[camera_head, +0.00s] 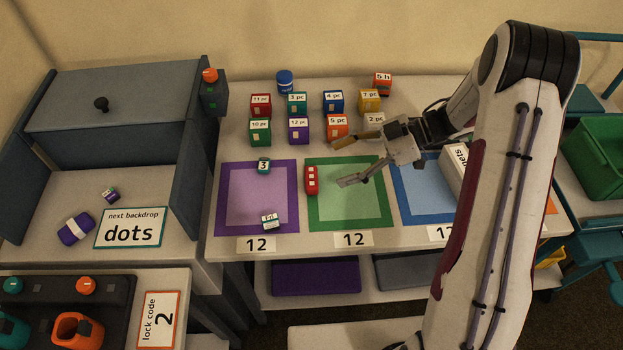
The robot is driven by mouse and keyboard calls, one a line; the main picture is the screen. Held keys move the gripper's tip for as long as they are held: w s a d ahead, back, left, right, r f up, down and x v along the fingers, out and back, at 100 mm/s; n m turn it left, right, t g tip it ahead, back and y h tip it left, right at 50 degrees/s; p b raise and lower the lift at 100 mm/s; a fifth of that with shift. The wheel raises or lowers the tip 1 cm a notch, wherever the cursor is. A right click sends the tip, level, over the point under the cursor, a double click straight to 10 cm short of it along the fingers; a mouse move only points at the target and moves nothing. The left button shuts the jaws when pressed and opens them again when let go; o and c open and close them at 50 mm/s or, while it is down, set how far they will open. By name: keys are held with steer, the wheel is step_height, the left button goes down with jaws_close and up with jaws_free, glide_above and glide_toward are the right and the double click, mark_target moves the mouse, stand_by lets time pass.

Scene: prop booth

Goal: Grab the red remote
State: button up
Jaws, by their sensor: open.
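The red remote (312,180) lies on the table, on the left part of the green-bordered mat (377,206). It is a small red bar with several white marks on top and looks fully visible. My gripper (345,163) is open and empty. Its fingers reach leftward over the green mat's upper right area, to the right of the remote. The gripper is apart from the remote.
Several coloured labelled boxes (298,130) stand in rows behind the mats. A purple-bordered mat (227,195) on the left holds two small cubes. A blue-bordered mat (407,194) and a white box (454,172) are on the right, partly behind my arm.

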mark_target(312, 177)
steer(key=shift+x, duration=1.3)
steer(key=shift+d+f+x, duration=0.1)
steer(key=shift+f+x, duration=0.1)
steer(key=shift+x, duration=1.15)
steer(key=shift+d+f+x, duration=0.1)
steer(key=shift+f+x, duration=0.1)
steer(key=shift+x, duration=1.1)
steer(key=shift+s, duration=0.1)
steer(key=c, duration=1.2)
